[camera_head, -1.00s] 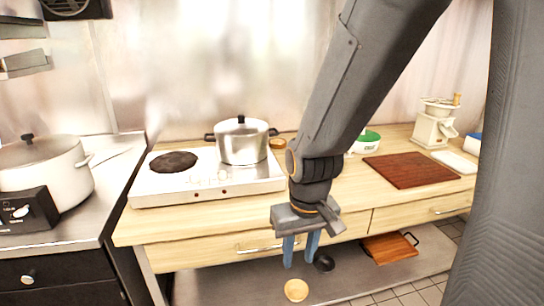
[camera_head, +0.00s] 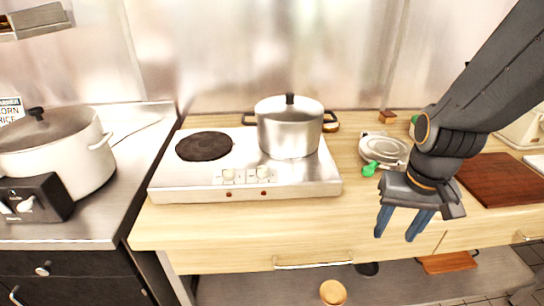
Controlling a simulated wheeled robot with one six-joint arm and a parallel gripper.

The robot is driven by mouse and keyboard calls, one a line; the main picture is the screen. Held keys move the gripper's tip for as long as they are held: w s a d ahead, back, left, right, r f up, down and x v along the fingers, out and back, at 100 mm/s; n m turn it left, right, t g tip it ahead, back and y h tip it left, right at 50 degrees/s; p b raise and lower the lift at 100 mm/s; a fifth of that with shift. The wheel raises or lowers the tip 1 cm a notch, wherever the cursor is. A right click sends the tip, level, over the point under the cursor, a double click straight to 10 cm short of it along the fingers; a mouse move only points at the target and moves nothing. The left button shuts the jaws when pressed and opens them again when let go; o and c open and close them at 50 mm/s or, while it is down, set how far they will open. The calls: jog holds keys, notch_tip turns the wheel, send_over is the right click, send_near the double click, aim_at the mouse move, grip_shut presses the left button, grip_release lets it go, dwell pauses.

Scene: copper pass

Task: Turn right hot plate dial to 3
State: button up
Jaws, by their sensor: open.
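A white two-burner hot plate (camera_head: 195,188) stands on the wooden counter. Its left burner (camera_head: 204,146) is bare and dark; a steel lidded pot (camera_head: 289,130) sits on the right one. Two pale dials show on the front part of its top: the left dial (camera_head: 228,175) and the right dial (camera_head: 263,173). The markings around them are too small to read. Small red lights show on the front face below them. My gripper (camera_head: 405,226) is open and empty, pointing down in front of the counter, to the right of the hot plate and apart from it.
A large white pot (camera_head: 58,150) and a black control box (camera_head: 36,207) stand at left. A kitchen scale-like white item (camera_head: 388,150) with a green part lies behind my gripper. A dark red board (camera_head: 497,180) is at right. Bare counter lies between hot plate and gripper.

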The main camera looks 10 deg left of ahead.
jog(key=w+a+r+m, duration=0.1)
jog(key=w+a+r, duration=0.1)
jog(key=w+a, duration=0.45)
notch_tip(320, 180, up, 7)
jog(key=m+g+b, duration=0.1)
jog(key=m+b, duration=0.1)
jog(key=m, duration=0.3)
send_over(262, 168)
jog(key=shift+d+f, duration=0.1)
jog(key=shift+d, duration=0.15)
jog(key=shift+a+f, duration=0.15)
jog(key=shift+a, duration=0.05)
notch_tip(262, 168, down, 7)
jog(key=shift+f+p, duration=0.15)
jog(key=shift+p, duration=0.75)
jog(key=c, duration=1.1)
jog(key=shift+o, duration=0.2)
